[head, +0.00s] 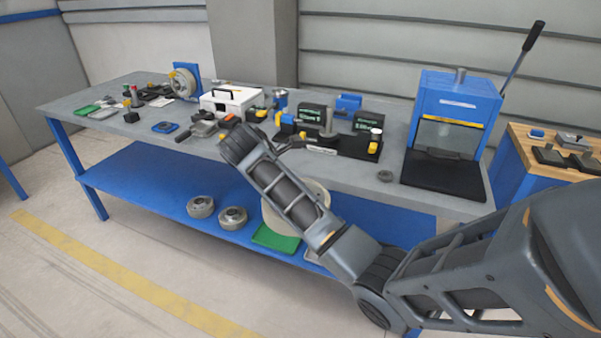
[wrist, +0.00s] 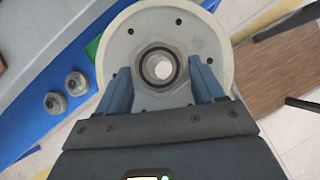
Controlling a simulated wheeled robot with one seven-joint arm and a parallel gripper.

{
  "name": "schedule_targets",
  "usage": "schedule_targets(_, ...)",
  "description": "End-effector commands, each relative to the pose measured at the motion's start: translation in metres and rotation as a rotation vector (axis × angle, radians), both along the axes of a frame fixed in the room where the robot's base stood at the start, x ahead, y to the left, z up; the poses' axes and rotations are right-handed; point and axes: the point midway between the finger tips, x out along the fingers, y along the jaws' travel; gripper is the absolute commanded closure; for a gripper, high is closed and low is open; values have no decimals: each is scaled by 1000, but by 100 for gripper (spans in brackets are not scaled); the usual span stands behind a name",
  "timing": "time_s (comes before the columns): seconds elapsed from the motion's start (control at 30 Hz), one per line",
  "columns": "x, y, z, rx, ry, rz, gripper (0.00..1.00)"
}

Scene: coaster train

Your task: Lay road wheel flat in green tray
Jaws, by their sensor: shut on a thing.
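The road wheel (wrist: 185,22) is a large pale disc with a dark-ringed centre hole and small bolt holes. My gripper (wrist: 162,74) is shut on it, with a blue finger on each side of the hub in the wrist view. In the head view the wheel (head: 274,217) is partly hidden behind my arm, which also hides the fingers. The green tray (head: 275,238) shows just below the wheel, on the blue lower shelf, and is partly covered. A sliver of its green shows at the wheel's left edge in the wrist view (wrist: 93,47).
Two grey round parts (head: 201,207) (head: 232,217) sit on the blue lower shelf (head: 150,182), left of the tray. The grey benchtop (head: 75,96) above holds tools, a white box (head: 229,103), another wheel (head: 184,83) and a blue press (head: 455,105). The shelf's left part is clear.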

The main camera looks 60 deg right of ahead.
Motion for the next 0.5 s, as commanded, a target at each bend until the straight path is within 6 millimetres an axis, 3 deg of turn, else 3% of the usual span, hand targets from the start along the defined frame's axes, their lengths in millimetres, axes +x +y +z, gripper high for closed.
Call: schedule_targets(0.5,7,47,-34,-5,-7,-187,100)
